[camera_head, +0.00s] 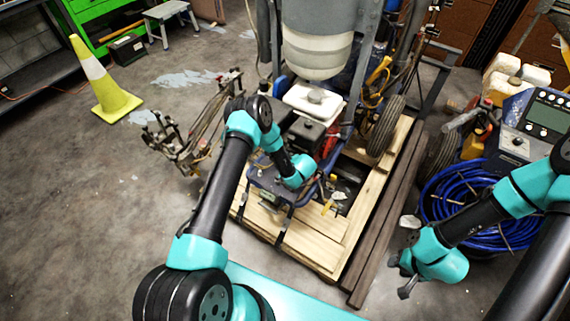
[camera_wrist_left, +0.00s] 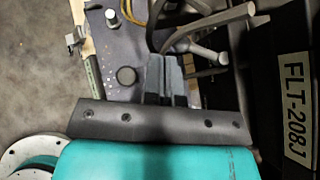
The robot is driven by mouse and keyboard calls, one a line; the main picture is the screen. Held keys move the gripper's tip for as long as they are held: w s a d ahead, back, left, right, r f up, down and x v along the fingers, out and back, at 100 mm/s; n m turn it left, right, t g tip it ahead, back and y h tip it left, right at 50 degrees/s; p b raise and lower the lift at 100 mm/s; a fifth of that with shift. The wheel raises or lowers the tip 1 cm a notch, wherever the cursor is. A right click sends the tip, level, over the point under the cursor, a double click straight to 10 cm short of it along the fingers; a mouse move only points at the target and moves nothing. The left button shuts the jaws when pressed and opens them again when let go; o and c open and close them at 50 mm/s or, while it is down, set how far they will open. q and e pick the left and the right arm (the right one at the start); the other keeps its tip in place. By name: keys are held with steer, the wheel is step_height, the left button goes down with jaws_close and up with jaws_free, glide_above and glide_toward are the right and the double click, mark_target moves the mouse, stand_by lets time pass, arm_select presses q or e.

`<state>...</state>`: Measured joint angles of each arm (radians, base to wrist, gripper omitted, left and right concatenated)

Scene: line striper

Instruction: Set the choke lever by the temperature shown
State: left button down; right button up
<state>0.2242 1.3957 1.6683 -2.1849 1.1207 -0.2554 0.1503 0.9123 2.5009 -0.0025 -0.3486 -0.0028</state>
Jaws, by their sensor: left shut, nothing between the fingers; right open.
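The line striper (camera_head: 318,105), with a white tank and a small engine, stands on a wooden pallet (camera_head: 315,235). My left arm reaches over its front. My left gripper (camera_wrist_left: 168,78) is shut and empty in the left wrist view, close over a grey panel (camera_wrist_left: 125,50) with a round black knob and a metal post. A dark bent lever (camera_wrist_left: 215,25) lies just beyond the fingertips; I cannot tell whether it is the choke lever. I cannot make out a temperature reading. My right gripper (camera_head: 405,276) is open and empty, right of the pallet.
A blue hose coil (camera_head: 475,205) and a machine with a control panel (camera_head: 545,112) stand at the right. A yellow cone (camera_head: 108,92) stands at the left. A black part labelled FLT-208J (camera_wrist_left: 295,110) borders the left wrist view.

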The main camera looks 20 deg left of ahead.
arm_select(q)
steer(key=shift+w+d, duration=0.1)
steer(key=shift+w+d, duration=0.45)
stand_by(0.4)
steer(key=s+d+r, duration=0.3)
steer(key=s+r, duration=0.3)
steer(key=s, duration=0.5)
steer(key=shift+d, duration=0.1)
stand_by(0.4)
